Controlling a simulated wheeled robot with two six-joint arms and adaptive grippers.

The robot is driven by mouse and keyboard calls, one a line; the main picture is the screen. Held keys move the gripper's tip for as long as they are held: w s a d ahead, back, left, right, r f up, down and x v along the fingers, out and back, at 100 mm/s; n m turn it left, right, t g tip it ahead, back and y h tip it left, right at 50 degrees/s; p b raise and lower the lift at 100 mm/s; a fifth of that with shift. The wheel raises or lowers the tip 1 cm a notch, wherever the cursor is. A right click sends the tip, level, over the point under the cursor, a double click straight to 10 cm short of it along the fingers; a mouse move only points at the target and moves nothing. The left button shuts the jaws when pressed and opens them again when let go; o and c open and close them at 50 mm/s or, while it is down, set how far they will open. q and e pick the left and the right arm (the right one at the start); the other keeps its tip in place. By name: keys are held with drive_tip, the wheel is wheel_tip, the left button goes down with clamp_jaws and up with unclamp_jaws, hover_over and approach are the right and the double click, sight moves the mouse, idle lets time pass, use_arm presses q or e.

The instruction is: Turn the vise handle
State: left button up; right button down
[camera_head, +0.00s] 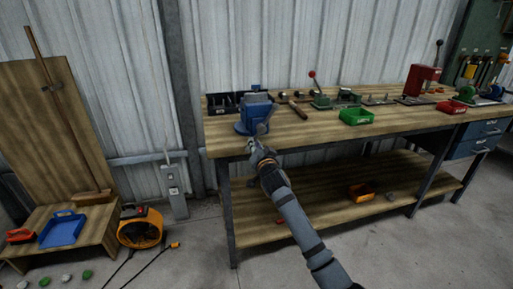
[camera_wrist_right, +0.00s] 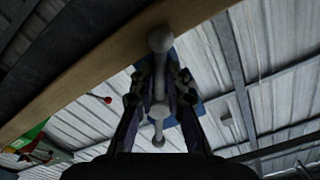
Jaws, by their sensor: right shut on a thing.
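The blue vise (camera_head: 254,113) is on the near left part of the wooden workbench. Its grey handle (camera_wrist_right: 160,75), a bar with rounded ball ends, stands up and down in the right wrist view between my fingers. My right gripper (camera_head: 262,146) reaches up to the front of the vise, just off the bench's front edge. It also shows in the right wrist view (camera_wrist_right: 160,98), with its fingers on either side of the bar, shut on it. The gripper partly hides the handle in the head view. My left gripper is not in view.
The wooden bench edge (camera_wrist_right: 85,72) runs close to the gripper. On the bench are a hammer (camera_head: 297,109), a green bin (camera_head: 356,117) and a red press (camera_head: 421,80). A lower shelf (camera_head: 300,210) lies under the bench.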

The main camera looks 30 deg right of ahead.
drive_tip(key=shift+f, duration=0.3)
drive_tip(key=c, duration=1.7)
unclamp_jaws()
drive_tip(key=o, duration=0.4)
drive_tip(key=shift+s+r, duration=0.1)
drive_tip(key=shift+r, duration=0.15)
drive_tip(key=shift+c, duration=0.2)
drive_tip(key=v, duration=1.2)
